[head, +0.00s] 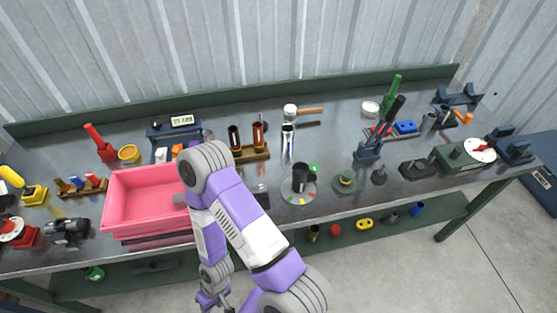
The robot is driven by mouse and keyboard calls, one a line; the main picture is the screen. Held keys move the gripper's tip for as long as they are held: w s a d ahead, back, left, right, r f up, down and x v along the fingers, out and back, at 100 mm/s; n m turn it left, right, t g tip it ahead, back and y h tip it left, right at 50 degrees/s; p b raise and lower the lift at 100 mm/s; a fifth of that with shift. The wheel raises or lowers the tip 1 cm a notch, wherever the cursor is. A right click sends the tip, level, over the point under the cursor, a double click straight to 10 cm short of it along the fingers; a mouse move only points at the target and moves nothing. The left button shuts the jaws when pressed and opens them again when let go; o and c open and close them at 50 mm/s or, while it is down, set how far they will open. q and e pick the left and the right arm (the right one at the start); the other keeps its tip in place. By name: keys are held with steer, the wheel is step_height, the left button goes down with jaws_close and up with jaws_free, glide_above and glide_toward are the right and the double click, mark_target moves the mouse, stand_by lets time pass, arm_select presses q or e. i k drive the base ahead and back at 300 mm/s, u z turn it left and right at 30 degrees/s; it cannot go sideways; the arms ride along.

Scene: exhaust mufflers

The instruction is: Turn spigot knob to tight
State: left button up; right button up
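I cannot tell for sure which part is the spigot knob. A black upright fitting (297,174) with a green knob (313,169) stands on a round pale dial plate (299,192) with coloured marks, right of the bench's middle. A white round dial (480,150) with a red pointer sits on a green box at the right. Another red and white dial (11,228) is at the far left. My purple and white arm, seemingly the right, rises from the bottom and folds down. Its gripper (214,301) is low at the bottom edge, away from these dials, its fingers unclear. My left gripper is out of view.
A pink bin (146,196) is left of my arm on the grey metal bench (340,215). A wooden rack with tubes (252,154), a red-handled tool (393,118) and several small fixtures crowd the bench. A lower shelf (385,232) holds small coloured parts.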

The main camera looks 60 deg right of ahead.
mark_target(314, 168)
steer(key=u, duration=0.05)
steer(key=k, duration=0.9)
steer(key=z, duration=1.15)
steer(key=i, duration=0.3)
steer(key=z, duration=0.05)
